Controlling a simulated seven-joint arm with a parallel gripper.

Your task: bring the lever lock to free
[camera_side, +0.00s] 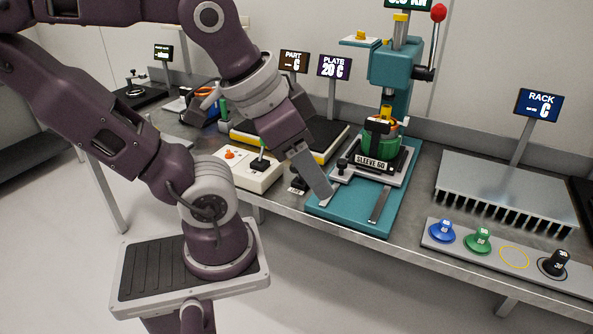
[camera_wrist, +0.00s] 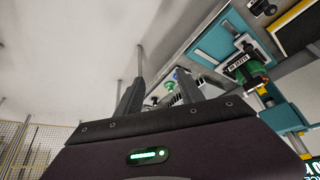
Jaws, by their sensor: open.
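The teal press (camera_side: 392,65) stands on a teal base (camera_side: 335,205). A grey sliding plate (camera_side: 398,172) on the base carries a green holder (camera_side: 380,145) labelled SLEEVE 60. A small black-knobbed lever (camera_side: 342,163) stands at the plate's left edge; it looks like the lever lock, but its setting cannot be told. My gripper (camera_side: 325,194) is over the base's front left, left of the knob and apart from it, fingers pointing down. In the wrist view my gripper (camera_wrist: 160,85) is open and empty. The base (camera_wrist: 222,40) and green holder (camera_wrist: 250,72) show at upper right there.
A control box (camera_side: 248,172) with an orange button and a green-tipped stick stands left of the base. The press handle has a red ball (camera_side: 438,12). At right are a finned rack (camera_side: 505,185) and a strip (camera_side: 430,240) with coloured knobs.

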